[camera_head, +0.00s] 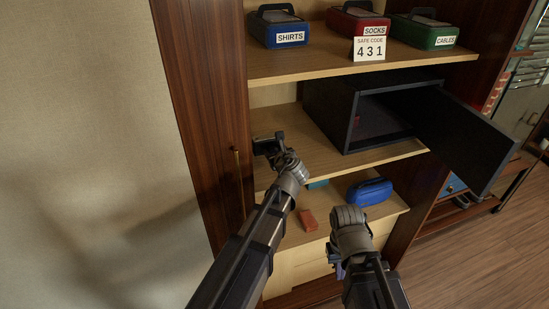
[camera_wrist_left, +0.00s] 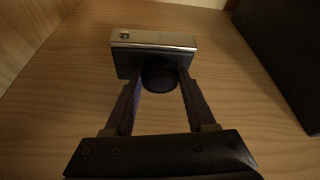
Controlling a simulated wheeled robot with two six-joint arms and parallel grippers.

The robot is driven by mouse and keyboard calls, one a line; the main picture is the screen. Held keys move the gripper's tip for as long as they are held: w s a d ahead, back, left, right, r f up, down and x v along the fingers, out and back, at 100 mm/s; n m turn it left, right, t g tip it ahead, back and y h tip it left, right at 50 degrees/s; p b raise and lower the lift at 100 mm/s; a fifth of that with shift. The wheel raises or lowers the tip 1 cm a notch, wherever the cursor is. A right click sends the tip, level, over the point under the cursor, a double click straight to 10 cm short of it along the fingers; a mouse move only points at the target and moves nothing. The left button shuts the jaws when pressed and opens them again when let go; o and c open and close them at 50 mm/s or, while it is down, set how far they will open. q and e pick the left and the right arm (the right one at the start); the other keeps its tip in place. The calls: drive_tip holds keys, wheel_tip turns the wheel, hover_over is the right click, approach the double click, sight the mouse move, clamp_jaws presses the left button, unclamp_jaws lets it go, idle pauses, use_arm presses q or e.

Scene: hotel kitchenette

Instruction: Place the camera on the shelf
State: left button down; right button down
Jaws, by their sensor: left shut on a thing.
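The camera (camera_wrist_left: 153,50) has a silver top, a black body and a round dark lens. In the left wrist view its lens sits between the two fingers of my left gripper (camera_wrist_left: 162,90), which is shut on it. The camera is over the wooden middle shelf (camera_head: 320,160), left of the safe; I cannot tell whether it touches the board. In the head view my left gripper (camera_head: 268,146) is at this shelf's left part, and the camera is hard to make out there. My right gripper (camera_head: 338,262) is low in front of the lower shelf, its fingers mostly hidden by its wrist.
A black safe (camera_head: 335,110) stands on the middle shelf with its door (camera_head: 468,135) swung open to the right. Labelled boxes (camera_head: 278,32) and a code card (camera_head: 369,50) are on the upper shelf. A blue case (camera_head: 370,192) and reddish block (camera_head: 309,220) lie on the lower shelf.

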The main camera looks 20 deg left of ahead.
use_arm(q)
drive_tip(key=shift+f, duration=0.15)
use_arm(e)
drive_tip(key=shift+f, duration=0.15)
use_arm(q)
drive_tip(key=shift+f, duration=0.1)
use_arm(e)
drive_tip(key=shift+f, duration=0.1)
use_arm(q)
drive_tip(key=shift+f, duration=0.15)
drive_tip(key=shift+c, duration=1.1)
unclamp_jaws()
drive_tip(key=shift+r, duration=0.3)
drive_tip(key=p+v, duration=0.4)
drive_tip(key=v, duration=0.6)
drive_tip(key=shift+s+r, duration=0.15)
drive_tip(key=shift+s, duration=0.05)
drive_tip(key=shift+p+v, duration=0.4)
drive_tip(key=shift+v, duration=0.4)
use_arm(e)
drive_tip(key=shift+r, duration=2.35)
